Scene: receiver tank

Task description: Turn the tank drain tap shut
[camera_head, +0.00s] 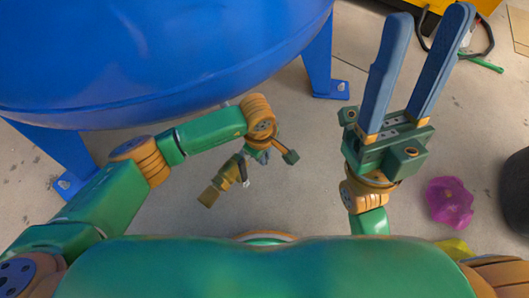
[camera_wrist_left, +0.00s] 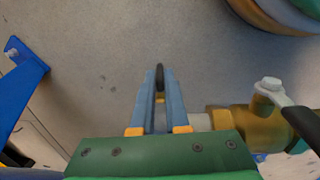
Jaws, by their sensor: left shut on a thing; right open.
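The brass drain tap (camera_head: 228,177) hangs below the blue tank (camera_head: 150,60) in the head view, just left of my left wrist. The left wrist view shows its brass body (camera_wrist_left: 232,120) at the right, with a grey lever root and a black lever grip (camera_wrist_left: 301,126) running out of the picture. My left gripper (camera_wrist_left: 159,78) is shut on a small dark thing at its fingertips; what it is cannot be told. The lever grip at the right is beside these fingers, not between them. My right gripper (camera_head: 428,14) is open and empty, fingers up and right.
Blue tank legs stand at the left (camera_head: 62,160) and the back (camera_head: 318,65). A purple object (camera_head: 449,202) lies on the floor at the right, near a black round thing (camera_head: 516,190). A yellow item (camera_head: 470,5) is at the back right. Grey floor is clear between.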

